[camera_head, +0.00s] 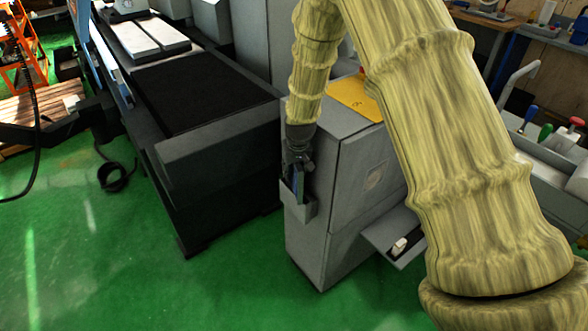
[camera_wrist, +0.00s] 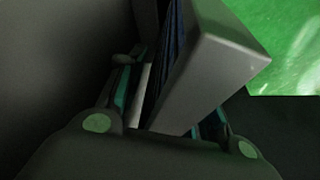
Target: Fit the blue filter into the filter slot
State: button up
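My gripper (camera_head: 298,150) points down at the left side of the grey cabinet, just above the filter slot (camera_head: 297,208), a pale grey open-topped pocket on that side. The blue filter (camera_head: 299,184) shows as a narrow, dark blue upright strip between my gripper and the pocket; its lower part is hidden. In the wrist view, the filter's blue ribbed face (camera_wrist: 173,38) lies beside a grey block-like edge. My fingers (camera_wrist: 168,108) stand apart on either side of this grey and blue part. I cannot tell whether they press on it.
The grey cabinet (camera_head: 345,165) has a yellow plate (camera_head: 355,97) on top and an open flap (camera_head: 396,236) low at the front right. The large dark grinder bed (camera_head: 205,105) stands close at the left. Green floor (camera_head: 120,255) is clear at the front left.

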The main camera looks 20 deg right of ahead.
jog(key=shift+r, duration=0.6)
jog(key=b+v, duration=0.1)
jog(key=v, duration=1)
jog(key=shift+s+r, duration=0.15)
jog(key=shift+r, duration=0.15)
